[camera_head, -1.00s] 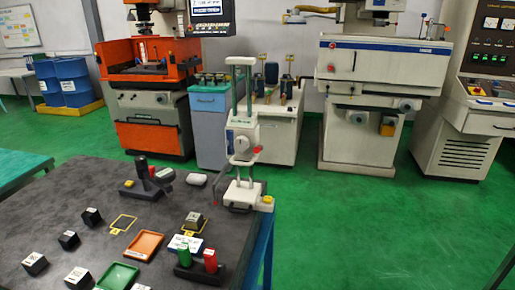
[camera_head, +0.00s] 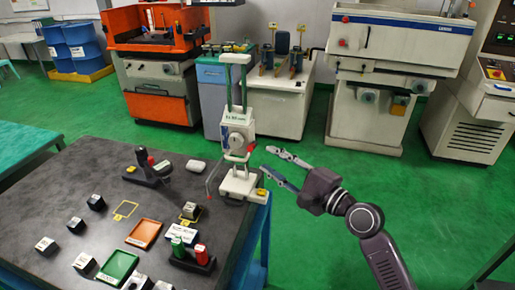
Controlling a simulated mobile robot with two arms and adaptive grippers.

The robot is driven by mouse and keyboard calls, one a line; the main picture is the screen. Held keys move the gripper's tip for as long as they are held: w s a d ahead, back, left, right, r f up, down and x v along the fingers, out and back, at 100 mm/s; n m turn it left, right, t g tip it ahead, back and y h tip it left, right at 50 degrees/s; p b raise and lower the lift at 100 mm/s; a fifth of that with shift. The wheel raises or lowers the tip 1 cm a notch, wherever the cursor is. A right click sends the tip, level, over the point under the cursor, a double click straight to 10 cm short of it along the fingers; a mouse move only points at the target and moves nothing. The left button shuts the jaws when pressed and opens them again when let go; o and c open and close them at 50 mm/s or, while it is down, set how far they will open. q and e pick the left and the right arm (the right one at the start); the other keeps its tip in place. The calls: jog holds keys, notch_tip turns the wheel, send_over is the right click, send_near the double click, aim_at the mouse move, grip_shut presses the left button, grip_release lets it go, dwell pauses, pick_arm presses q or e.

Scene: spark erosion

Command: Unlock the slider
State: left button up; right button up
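A white stand with two upright columns (camera_head: 228,88) stands at the table's right back corner on a white base (camera_head: 238,184). Its white slider block (camera_head: 236,136) with a round dial sits low on the columns, and a small red knob (camera_head: 250,147) sticks out on its right side. My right gripper (camera_head: 267,159) is just right of the slider, fingers apart and pointing left towards the red knob. It looks empty, and a gap shows between the fingertips and the knob. My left gripper is out of view.
The dark table (camera_head: 75,175) holds several black blocks, an orange tray (camera_head: 144,233), a green tray (camera_head: 117,268), red and green cylinders on a stand, and a small black device (camera_head: 146,170). Machines stand behind. Green floor is free right of the table.

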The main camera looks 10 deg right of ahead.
aim_at(252, 146)
jog(key=p+x, duration=0.1)
jog(key=x, duration=0.5)
jog(key=shift+a, duration=0.15)
grip_shut()
jog(key=shift+f, duration=0.1)
